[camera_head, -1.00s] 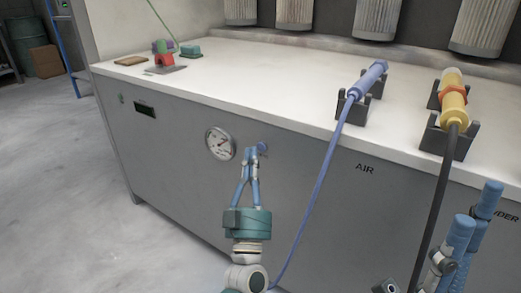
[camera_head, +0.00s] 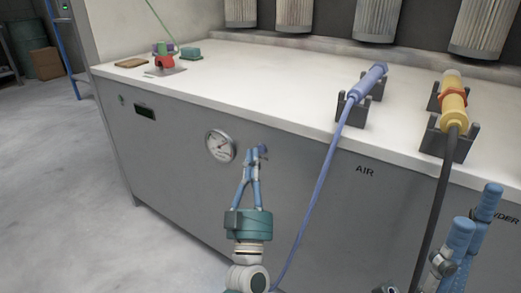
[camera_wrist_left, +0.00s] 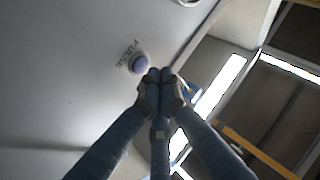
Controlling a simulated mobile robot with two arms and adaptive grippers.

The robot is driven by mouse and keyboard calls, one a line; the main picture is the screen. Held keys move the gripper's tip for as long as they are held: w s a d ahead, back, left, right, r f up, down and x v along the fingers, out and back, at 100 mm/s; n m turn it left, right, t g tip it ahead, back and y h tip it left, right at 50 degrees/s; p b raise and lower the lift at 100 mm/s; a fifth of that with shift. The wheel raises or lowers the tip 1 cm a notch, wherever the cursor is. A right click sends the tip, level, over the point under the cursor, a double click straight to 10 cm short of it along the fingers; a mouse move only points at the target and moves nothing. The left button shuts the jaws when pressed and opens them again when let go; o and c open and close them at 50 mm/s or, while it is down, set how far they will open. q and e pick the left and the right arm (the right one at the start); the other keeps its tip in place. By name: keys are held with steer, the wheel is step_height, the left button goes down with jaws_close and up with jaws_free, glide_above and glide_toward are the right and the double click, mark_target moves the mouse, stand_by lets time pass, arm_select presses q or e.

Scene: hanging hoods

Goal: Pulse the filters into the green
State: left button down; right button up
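The filters are pale pleated cylinders hanging at the top edge of the head view, such as this filter (camera_head: 376,18). A round white gauge (camera_head: 220,146) is on the bench's grey front panel; its coloured zones are too small to read. My left gripper (camera_head: 257,152) is shut and empty, its blue fingertips just right of the gauge. In the left wrist view a blue round button (camera_wrist_left: 139,64) labelled PULSE is beside the shut fingertips (camera_wrist_left: 160,74); contact is not visible.
A blue air tool (camera_head: 368,80) with a blue hose rests in a black holder above the AIR label. A yellow tool (camera_head: 453,103) with a black hose rests in another holder. The bench's middle is clear.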

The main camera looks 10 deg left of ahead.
arm_select(q)
steer(key=shift+w, duration=0.1)
stand_by(0.5)
steer(key=shift+w+d, duration=0.1)
steer(key=shift+w, duration=0.2)
steer(key=shift+w+d, duration=0.15)
steer(key=shift+w, duration=0.2)
stand_by(0.5)
steer(key=shift+s, duration=0.1)
steer(key=shift+s+a+p, duration=0.25)
steer(key=shift+s+p, duration=0.4)
steer(key=shift+p, duration=0.1)
